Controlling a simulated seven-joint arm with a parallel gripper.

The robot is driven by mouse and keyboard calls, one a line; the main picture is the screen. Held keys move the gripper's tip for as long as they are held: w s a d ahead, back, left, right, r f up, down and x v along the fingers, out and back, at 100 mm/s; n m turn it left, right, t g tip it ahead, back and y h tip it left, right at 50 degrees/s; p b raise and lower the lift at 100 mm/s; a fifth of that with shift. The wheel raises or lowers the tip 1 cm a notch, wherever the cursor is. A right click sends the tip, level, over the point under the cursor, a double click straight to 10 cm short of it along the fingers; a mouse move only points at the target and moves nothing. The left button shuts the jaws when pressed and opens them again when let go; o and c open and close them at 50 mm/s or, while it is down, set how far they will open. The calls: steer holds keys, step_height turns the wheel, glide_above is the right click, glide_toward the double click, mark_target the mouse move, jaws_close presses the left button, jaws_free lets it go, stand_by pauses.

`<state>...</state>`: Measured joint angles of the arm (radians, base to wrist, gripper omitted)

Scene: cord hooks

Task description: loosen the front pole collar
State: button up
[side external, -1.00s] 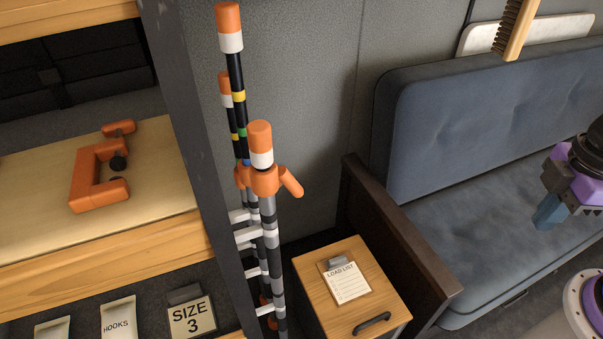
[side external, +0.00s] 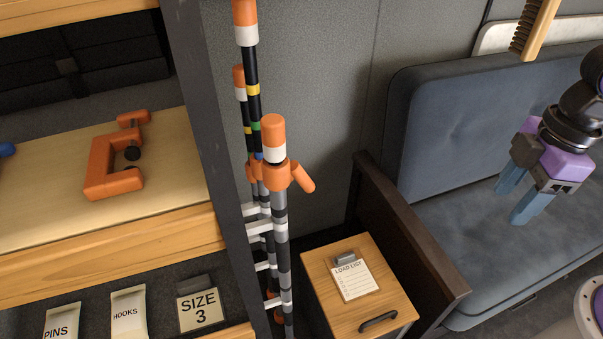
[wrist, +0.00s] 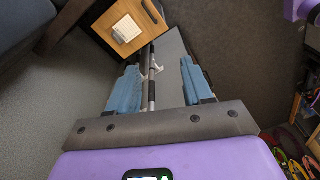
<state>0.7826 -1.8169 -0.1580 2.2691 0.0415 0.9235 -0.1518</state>
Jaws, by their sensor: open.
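The front pole (side external: 281,240) stands upright beside a dark post, with an orange and white top. Its orange collar (side external: 276,176) sits just below that top, with a stubby orange lever (side external: 303,178) pointing down to the right. Other banded poles (side external: 252,100) stand close behind it, partly hidden. My gripper (side external: 517,198) is at the right, in front of the blue seat, well apart from the collar. Its two blue fingers are spread and empty. The wrist view shows the open gripper (wrist: 160,75) with a grey and black pole (wrist: 151,85) seen beyond, between the fingers.
A wooden cabinet (side external: 345,310) with a load list stands right of the poles. A wooden shelf with an orange clamp (side external: 112,165) is at the left. The blue seat (side external: 440,200) and a hanging brush (side external: 535,30) are at the right. Open space lies between gripper and poles.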

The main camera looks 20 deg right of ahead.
steer(key=w+a+r+n+y, duration=0.15)
steer(key=w+a+r, duration=0.25)
steer(key=w+a, duration=0.6)
steer(key=n+t+y, duration=0.1)
steer(key=y, duration=0.1)
glide_toward(302, 177)
steer(key=shift+t+h, duration=0.25)
steer(key=shift+t, duration=0.05)
steer(key=x, duration=1.1)
steer(key=shift+w+d+f, duration=0.15)
steer(key=shift+w, duration=0.05)
steer(key=shift+c, duration=0.3)
jaws_close()
